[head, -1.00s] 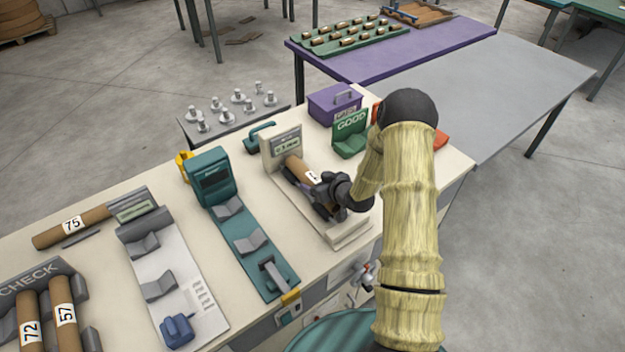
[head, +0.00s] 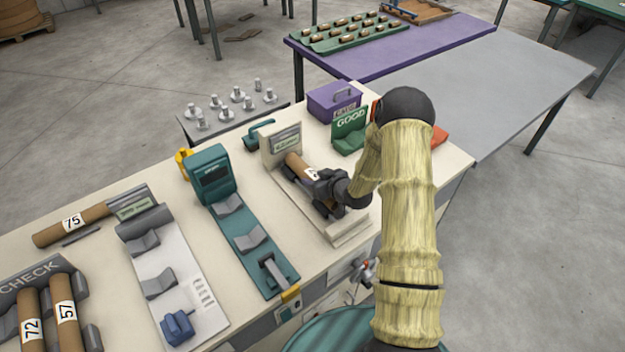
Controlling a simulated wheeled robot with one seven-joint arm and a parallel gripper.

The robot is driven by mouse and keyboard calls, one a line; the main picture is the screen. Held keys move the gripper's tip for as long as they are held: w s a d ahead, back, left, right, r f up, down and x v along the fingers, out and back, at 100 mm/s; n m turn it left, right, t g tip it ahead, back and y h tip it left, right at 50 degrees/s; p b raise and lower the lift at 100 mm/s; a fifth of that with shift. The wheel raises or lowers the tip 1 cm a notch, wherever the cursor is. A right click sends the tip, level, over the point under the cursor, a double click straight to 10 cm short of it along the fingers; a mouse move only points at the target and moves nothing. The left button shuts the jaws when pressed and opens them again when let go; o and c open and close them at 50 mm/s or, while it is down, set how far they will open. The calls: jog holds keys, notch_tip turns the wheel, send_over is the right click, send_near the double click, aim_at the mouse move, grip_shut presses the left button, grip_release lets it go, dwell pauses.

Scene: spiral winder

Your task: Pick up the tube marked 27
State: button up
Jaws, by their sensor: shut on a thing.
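A brown cardboard tube (head: 297,165) with a white label lies in the grey cradle of the beige measuring device (head: 330,222). My gripper (head: 322,187) is shut on this tube near its label, coming from the right. The label is partly covered by the gripper, so its number cannot be read. The lower end of the tube is hidden behind the gripper.
Tubes marked 72 (head: 30,318) and 57 (head: 65,312) lie in the CHECK rack, and tube 75 (head: 75,224) lies behind it. A teal device (head: 250,240) stands left of the gripper. A green GOOD holder (head: 349,132) and a purple box (head: 333,102) stand behind.

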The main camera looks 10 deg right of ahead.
aim_at(316, 178)
jog(key=shift+r, duration=0.1)
notch_tip(316, 178, up, 10)
jog(key=shift+f+b, duration=0.1)
jog(key=shift+b, duration=0.95)
